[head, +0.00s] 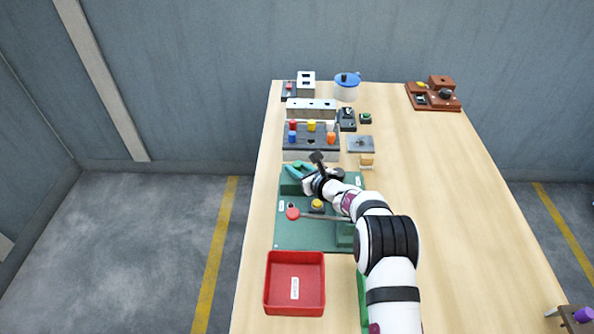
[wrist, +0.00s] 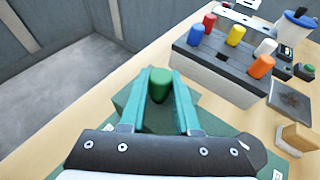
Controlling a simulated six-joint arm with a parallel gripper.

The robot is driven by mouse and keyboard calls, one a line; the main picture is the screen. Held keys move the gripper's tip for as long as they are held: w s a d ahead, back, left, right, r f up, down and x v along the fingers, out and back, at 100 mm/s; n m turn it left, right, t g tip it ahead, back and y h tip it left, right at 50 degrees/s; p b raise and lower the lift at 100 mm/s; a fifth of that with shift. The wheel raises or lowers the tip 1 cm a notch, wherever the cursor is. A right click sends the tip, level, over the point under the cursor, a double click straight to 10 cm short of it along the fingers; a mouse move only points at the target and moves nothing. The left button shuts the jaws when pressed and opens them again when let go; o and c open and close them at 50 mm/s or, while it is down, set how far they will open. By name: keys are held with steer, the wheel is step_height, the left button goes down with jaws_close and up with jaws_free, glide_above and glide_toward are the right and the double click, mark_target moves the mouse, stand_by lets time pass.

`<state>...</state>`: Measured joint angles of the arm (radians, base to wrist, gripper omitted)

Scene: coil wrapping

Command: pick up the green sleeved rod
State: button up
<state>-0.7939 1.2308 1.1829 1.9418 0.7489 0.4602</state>
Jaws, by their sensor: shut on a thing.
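The green sleeved rod (wrist: 160,86) shows its rounded green end between the two teal fingers in the wrist view. My gripper (wrist: 166,92) is shut on it. In the head view my gripper (head: 292,169) is over the far left part of the green board (head: 296,234), and the rod cannot be made out there. The rod's lower part is hidden, and I cannot tell whether it is clear of the green block (wrist: 133,92) around it.
Beyond the gripper stands a dark-topped block (head: 318,151) with several coloured pegs. On the green board are a yellow knob (head: 317,204) and a red-ended rod (head: 293,213). A red tray (head: 316,284) sits nearer. The table's right side is mostly clear.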

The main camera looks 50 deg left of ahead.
jaws_close()
steer(key=shift+r, duration=0.1)
step_height(320, 180, up, 10)
